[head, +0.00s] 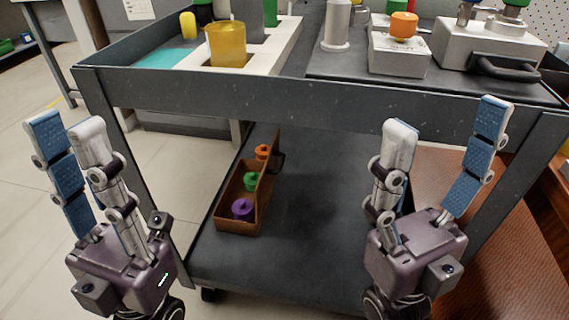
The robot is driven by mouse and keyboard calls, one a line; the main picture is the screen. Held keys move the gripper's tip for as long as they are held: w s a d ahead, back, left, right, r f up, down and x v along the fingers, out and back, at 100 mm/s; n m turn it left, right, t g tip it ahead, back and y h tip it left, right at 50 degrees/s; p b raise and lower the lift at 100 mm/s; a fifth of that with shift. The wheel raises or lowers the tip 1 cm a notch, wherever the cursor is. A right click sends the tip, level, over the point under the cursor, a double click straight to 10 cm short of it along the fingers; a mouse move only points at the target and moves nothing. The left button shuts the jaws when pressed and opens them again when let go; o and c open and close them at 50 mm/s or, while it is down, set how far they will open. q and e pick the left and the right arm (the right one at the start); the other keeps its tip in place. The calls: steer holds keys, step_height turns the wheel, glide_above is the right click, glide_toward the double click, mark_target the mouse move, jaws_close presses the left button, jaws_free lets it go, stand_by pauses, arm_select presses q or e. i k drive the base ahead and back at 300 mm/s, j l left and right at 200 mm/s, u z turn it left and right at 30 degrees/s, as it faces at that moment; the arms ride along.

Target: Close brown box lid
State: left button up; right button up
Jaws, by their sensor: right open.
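The brown box (236,225) sits on the lower shelf of the cart. Its lid (267,185) stands raised along the right side, so the box is open. Orange, green and purple knobbed pieces show inside it. My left gripper (66,122) is in front of the cart at the left, apart from the box; its fingertips are apart with nothing between them. My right gripper (446,114) is in front of the cart at the right, wide open and empty, to the right of the box and not touching it.
The grey cart's upper tray (300,100) overhangs the shelf. It carries a yellow cup (228,44), a grey cylinder (337,25) and devices at the right. The lower shelf (320,215) is clear to the right of the box. Cart posts stand at both sides.

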mark_target(261, 190)
steer(key=k+j+z, duration=0.15)
steer(key=j, duration=0.15)
steer(key=k+j+z, duration=0.15)
steer(key=j, duration=0.15)
steer(key=i+z, duration=0.1)
steer(key=z, duration=0.3)
steer(key=i+z, duration=0.1)
steer(key=z, duration=0.35)
steer(key=j+z, duration=0.15)
steer(key=z, duration=0.25)
steer(key=i+j, duration=0.2)
